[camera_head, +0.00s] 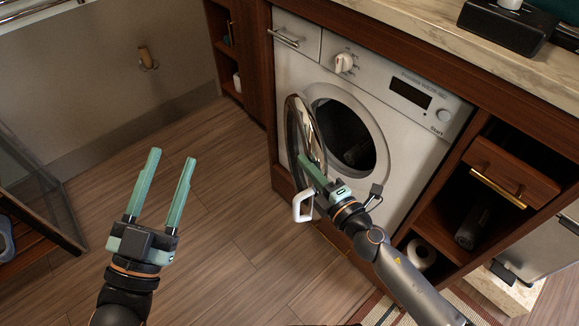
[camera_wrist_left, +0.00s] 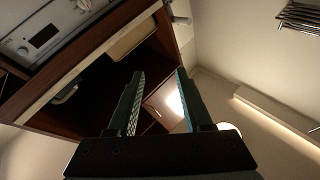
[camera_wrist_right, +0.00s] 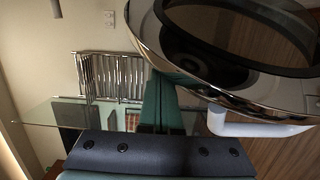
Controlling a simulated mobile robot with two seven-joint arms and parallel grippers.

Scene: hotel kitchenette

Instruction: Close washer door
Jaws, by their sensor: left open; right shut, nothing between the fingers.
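The white washer (camera_head: 400,130) is built into the wooden counter, and its round opening is uncovered. Its round door (camera_head: 297,125) stands open, swung out toward the left of the opening, with a white handle (camera_head: 303,206) on its outer edge. My right gripper (camera_head: 308,165) is shut and empty, at the door's lower part, overlapping it in the head view; contact is unclear. In the right wrist view the door's glossy rim (camera_wrist_right: 190,75) and white handle (camera_wrist_right: 255,128) are close beside the green fingers (camera_wrist_right: 160,105). My left gripper (camera_head: 172,172) is open and empty over the floor.
A drawer (camera_head: 510,170) and an open shelf with a paper roll (camera_head: 421,253) are at right. Wooden floor (camera_head: 230,240) between the grippers is clear.

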